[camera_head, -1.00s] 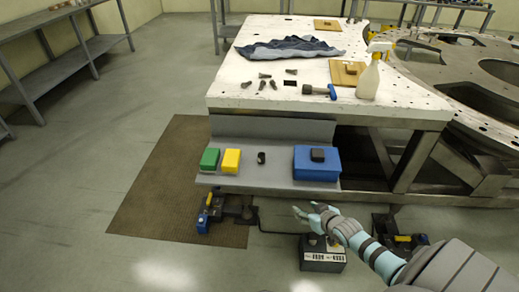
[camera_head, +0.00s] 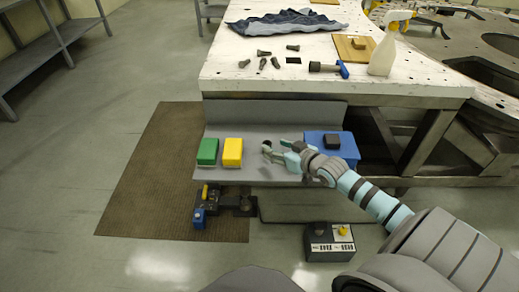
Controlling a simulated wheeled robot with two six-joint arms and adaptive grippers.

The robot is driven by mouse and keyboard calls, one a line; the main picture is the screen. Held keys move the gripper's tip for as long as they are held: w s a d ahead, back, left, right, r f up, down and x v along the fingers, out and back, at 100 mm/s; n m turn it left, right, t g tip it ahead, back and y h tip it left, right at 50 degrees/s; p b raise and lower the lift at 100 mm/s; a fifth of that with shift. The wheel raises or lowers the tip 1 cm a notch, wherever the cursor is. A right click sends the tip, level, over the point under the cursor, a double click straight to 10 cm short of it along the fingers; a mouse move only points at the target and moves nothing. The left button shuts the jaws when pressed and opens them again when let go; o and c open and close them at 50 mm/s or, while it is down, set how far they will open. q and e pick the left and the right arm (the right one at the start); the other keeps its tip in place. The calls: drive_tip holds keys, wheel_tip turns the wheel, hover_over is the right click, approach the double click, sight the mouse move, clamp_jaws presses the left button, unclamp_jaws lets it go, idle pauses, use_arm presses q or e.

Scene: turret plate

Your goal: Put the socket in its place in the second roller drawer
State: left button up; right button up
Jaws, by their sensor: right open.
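A small dark cylindrical piece, probably the socket (camera_head: 267,144), stands on the grey shelf (camera_head: 240,113) at the front of the white table. My right gripper (camera_head: 271,153) reaches in from the right, and its fingers are open at the dark piece. They partly hide it, and I cannot tell whether they touch it. My left gripper is out of view. No roller drawer can be made out here.
A green box (camera_head: 208,151) and a yellow box (camera_head: 232,152) stand left of the dark piece. A blue box (camera_head: 340,152) with a black block on top stands to the right. The white table (camera_head: 225,75) above holds bolts, a blue-handled tool (camera_head: 328,68), a spray bottle (camera_head: 383,55) and cloth.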

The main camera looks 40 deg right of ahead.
sight(265, 143)
drive_tip(key=shift+w+f+b, duration=0.35)
drive_tip(key=shift+w+f, duration=0.15)
drive_tip(key=shift+w, duration=0.1)
drive_tip(key=b+x, duration=0.3)
drive_tip(key=x, duration=0.1)
drive_tip(key=shift+w+d+f, duration=0.15)
drive_tip(key=shift+w+f, duration=0.05)
drive_tip(key=shift+w, duration=0.4)
drive_tip(key=shift+s+r, duration=0.1)
drive_tip(key=shift+c, duration=0.6)
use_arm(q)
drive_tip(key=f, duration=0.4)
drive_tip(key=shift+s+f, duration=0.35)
use_arm(e)
drive_tip(key=shift+d, duration=0.1)
clamp_jaws()
